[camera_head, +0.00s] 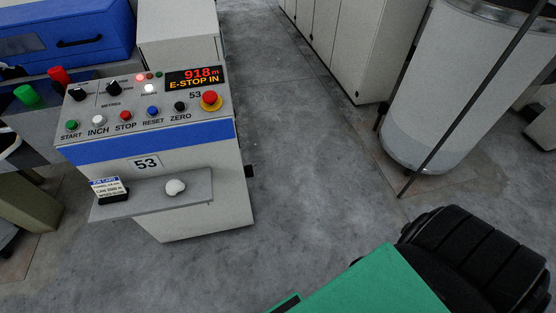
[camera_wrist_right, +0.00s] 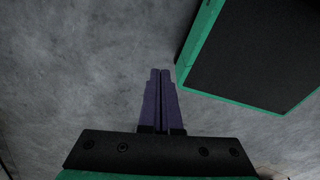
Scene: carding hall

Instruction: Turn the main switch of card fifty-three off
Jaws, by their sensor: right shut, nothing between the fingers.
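The control desk of card fifty-three (camera_head: 185,125) stands at the left in the head view, with "53" on its front and beside the red-and-yellow emergency stop (camera_head: 211,99). Its display (camera_head: 196,78) reads "918 m" and "E-STOP IN". Two black rotary knobs, a left one (camera_head: 77,93) and a right one (camera_head: 114,86), sit on the upper panel. I cannot tell whether either is the main switch. My right gripper (camera_wrist_right: 161,72) shows only in the right wrist view, shut and empty over bare floor, touching nothing. My left gripper is out of view.
A shelf (camera_head: 145,200) on the desk front holds a job card (camera_head: 107,186) and a whitish lump (camera_head: 175,187). Start, inch, stop, reset and zero buttons line the panel. A large pale can (camera_head: 440,80) and grey cabinets (camera_head: 340,40) stand right. Floor between is clear.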

